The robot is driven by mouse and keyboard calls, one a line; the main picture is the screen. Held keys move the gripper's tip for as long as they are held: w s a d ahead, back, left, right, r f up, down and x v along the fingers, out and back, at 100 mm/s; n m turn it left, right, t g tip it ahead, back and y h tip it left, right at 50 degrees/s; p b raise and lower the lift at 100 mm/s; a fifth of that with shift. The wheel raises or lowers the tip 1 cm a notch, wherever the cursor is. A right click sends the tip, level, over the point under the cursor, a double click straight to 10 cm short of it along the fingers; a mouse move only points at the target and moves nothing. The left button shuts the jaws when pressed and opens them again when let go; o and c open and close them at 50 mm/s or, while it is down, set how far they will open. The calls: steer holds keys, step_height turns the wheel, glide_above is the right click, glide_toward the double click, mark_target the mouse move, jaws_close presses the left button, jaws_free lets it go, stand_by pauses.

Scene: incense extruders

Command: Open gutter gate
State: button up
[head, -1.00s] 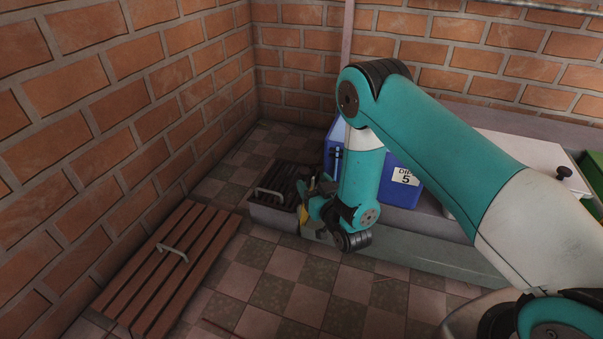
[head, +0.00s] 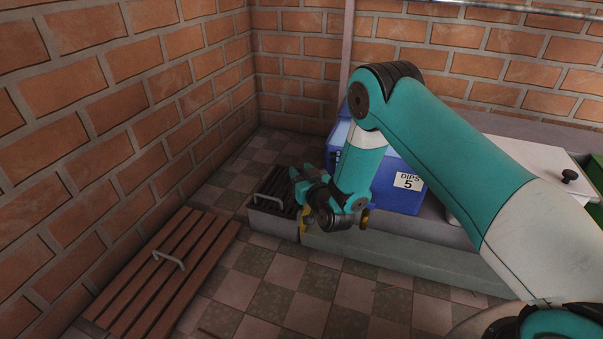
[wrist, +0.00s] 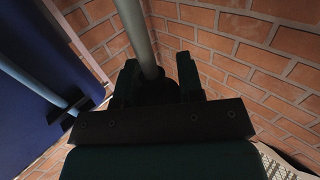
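My gripper (head: 299,184) is near the right edge of a dark slatted grate (head: 268,199), beside the blue bin (head: 402,192). In the wrist view, my gripper (wrist: 160,76) has its two dark fingers apart. A grey-green round bar (wrist: 136,30) runs down between them, close to the left finger, with a gap on the right finger's side. I cannot tell what the bar belongs to. The gutter gate cannot be clearly made out; my gripper covers part of that area. A small yellow part (head: 303,222) shows below my gripper.
A brown slatted grate (head: 165,270) with a handle lies on the tiled floor at left. A low ledge (head: 410,256) runs right. The blue bin also shows in the wrist view (wrist: 25,110), with a rod handle (wrist: 40,85). Brick walls close the corner.

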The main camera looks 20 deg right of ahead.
jaws_close()
step_height(320, 180, up, 4)
steer(key=p, duration=0.4)
steer(key=o, duration=1)
jaws_free()
steer(key=shift+c, duration=0.2)
steer(key=s+d, duration=0.2)
steer(key=s, duration=1.2)
steer(key=shift+s+f+p, duration=0.25)
steer(key=shift+f+p, duration=0.1)
